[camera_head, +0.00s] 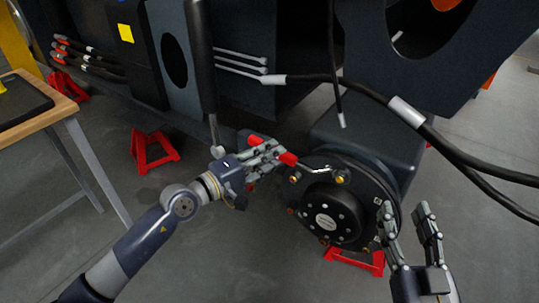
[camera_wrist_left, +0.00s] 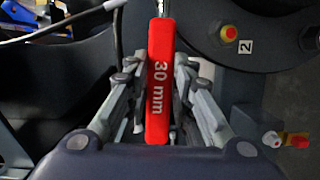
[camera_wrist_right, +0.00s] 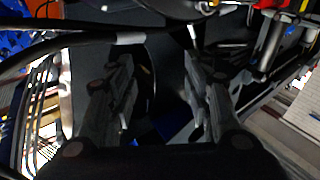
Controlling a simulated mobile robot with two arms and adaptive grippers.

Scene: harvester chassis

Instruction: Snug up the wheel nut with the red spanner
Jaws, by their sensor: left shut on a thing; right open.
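The red spanner (camera_head: 289,158) is held by its handle in my left gripper (camera_head: 268,157), left of the wheel hub (camera_head: 325,222). In the left wrist view the red handle (camera_wrist_left: 160,85), marked 30 mm, lies between the closed fingers (camera_wrist_left: 157,95). Its metal shank runs out of the top of that view, so its jaw is hidden there. In the head view its metal end reaches toward a brass-coloured nut (camera_head: 340,180) at the hub's top; I cannot tell whether it is seated. My right gripper (camera_head: 406,212) is open and empty beside the hub's right edge.
Thick black cables (camera_head: 440,145) cross the chassis at the right above the hub. Red stands (camera_head: 153,152) are on the floor. A wooden-topped bench (camera_head: 40,118) stands at the left. A nut (camera_wrist_left: 229,33) beside the label 2 shows in the left wrist view.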

